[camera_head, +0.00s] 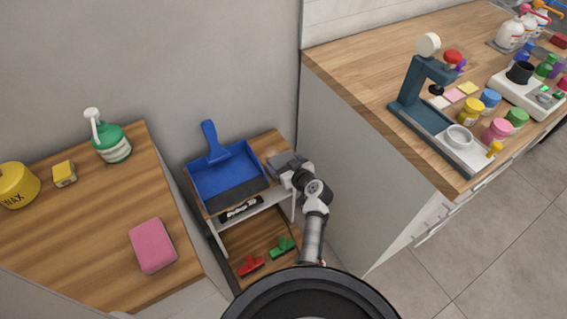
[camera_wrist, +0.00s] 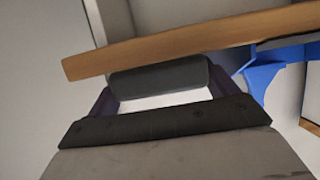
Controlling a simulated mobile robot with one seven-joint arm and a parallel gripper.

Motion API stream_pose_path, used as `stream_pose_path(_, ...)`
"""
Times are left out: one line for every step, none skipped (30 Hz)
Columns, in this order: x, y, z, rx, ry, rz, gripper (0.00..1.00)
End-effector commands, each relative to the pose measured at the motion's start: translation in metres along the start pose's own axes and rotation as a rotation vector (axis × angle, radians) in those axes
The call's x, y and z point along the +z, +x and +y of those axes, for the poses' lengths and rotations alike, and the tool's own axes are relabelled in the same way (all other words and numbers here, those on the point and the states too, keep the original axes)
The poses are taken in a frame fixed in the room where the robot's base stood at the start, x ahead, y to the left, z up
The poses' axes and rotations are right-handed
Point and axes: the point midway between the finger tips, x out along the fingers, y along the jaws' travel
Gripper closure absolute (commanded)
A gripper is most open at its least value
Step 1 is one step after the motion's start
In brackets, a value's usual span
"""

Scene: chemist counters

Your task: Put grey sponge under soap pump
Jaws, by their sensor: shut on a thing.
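The grey sponge (camera_head: 285,162) is at the right end of the small wooden shelf, beside the blue dustpan. My gripper (camera_head: 285,172) reaches it from the front right. In the wrist view, my gripper (camera_wrist: 160,88) is shut on the dark grey sponge (camera_wrist: 158,78), which spans between the two fingers close to the wooden shelf edge. I cannot tell if the sponge touches the shelf. White bottles with coloured pump heads, perhaps the soap pump (camera_head: 509,36), stand on the far right counter; which one is meant is unclear.
The blue dustpan (camera_head: 225,178) lies left of my gripper, and the cabinet side (camera_head: 345,170) rises close on its right. The left counter (camera_head: 75,235) holds a pink sponge (camera_head: 152,245) and a green spray bottle (camera_head: 113,147). The right counter (camera_head: 370,60) is crowded along its front.

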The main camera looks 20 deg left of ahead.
Motion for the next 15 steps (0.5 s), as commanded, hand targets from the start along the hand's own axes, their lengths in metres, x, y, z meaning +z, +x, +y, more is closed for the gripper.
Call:
stream_pose_path(-0.001,-0.001,0.0,0.0,0.0,0.0,0.39)
stream_pose_path(-0.002,-0.001,0.0,0.0,-0.001,0.001,0.39)
stream_pose_path(-0.004,-0.002,0.0,0.0,0.0,0.001,0.39)
stream_pose_path(-0.006,-0.002,0.0,-0.001,-0.001,0.001,0.39)
stream_pose_path(-0.009,-0.003,0.0,-0.001,-0.001,0.002,0.39)
stream_pose_path(-0.013,-0.005,0.0,-0.001,-0.002,0.003,0.39)
stream_pose_path(-0.017,-0.006,0.0,0.0,-0.002,0.003,0.39)
stream_pose_path(-0.021,-0.009,0.0,0.001,-0.004,0.003,0.39)
stream_pose_path(-0.028,-0.011,0.0,0.0,-0.003,0.003,0.39)
stream_pose_path(-0.035,-0.014,0.0,0.001,-0.005,0.004,0.39)
stream_pose_path(-0.042,-0.017,0.0,0.001,-0.005,0.005,0.39)
stream_pose_path(-0.052,-0.021,0.0,0.002,-0.006,0.005,0.39)
stream_pose_path(-0.06,-0.024,0.0,0.002,-0.005,0.006,0.39)
stream_pose_path(-0.068,-0.028,0.001,0.002,-0.007,0.006,0.39)
stream_pose_path(-0.079,-0.032,0.0,0.001,-0.006,0.006,0.39)
